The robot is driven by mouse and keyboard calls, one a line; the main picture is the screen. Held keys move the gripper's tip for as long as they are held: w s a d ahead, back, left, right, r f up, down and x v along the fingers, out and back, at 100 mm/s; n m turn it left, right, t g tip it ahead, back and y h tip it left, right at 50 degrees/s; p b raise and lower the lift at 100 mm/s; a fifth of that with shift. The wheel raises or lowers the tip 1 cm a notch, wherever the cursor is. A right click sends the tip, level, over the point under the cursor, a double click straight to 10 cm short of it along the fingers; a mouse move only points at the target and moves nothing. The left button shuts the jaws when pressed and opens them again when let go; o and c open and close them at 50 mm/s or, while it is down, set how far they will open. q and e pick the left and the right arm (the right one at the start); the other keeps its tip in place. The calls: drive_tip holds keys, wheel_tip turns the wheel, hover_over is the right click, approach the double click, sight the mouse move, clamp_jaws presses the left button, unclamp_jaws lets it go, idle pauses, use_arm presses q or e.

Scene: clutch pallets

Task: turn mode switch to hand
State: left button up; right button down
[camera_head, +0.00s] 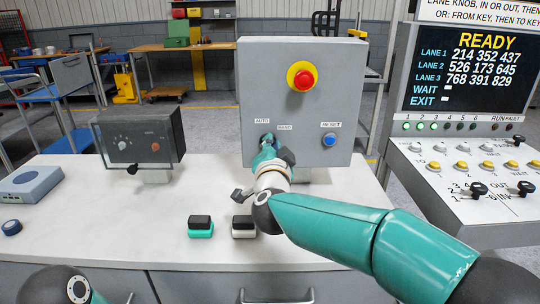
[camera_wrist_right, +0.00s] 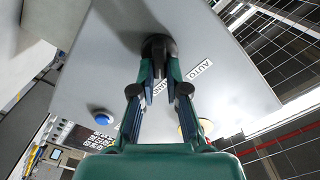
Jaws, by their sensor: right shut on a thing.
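The grey control box (camera_head: 270,60) stands upright on the white bench. Its black mode switch (camera_wrist_right: 158,45) shows between my right fingertips in the right wrist view. The AUTO label (camera_head: 262,121) and the HAND label (camera_head: 284,127) are above the switch. My right gripper (camera_head: 266,143) is at the box front, shut on the switch, and hides most of it in the head view. In the right wrist view the fingers (camera_wrist_right: 158,58) touch the knob from both sides. The knob's exact pointing direction is hard to tell. My left gripper is out of view.
A red emergency button (camera_head: 303,80) on a yellow ring and a blue reset button (camera_head: 329,140) are on the same box face. A dark clear-covered box (camera_head: 138,138) stands left. A panel (camera_head: 465,170) stands right.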

drive_tip(key=shift+d+f+m+b, duration=0.15)
drive_tip(key=shift+f+m+b, duration=0.1)
drive_tip(key=shift+m+b, duration=0.8)
drive_tip(key=shift+m, duration=0.35)
drive_tip(key=c, duration=1.2)
unclamp_jaws()
drive_tip(key=shift+d, duration=0.1)
drive_tip(key=shift+r, duration=0.1)
drive_tip(key=s, duration=1.2)
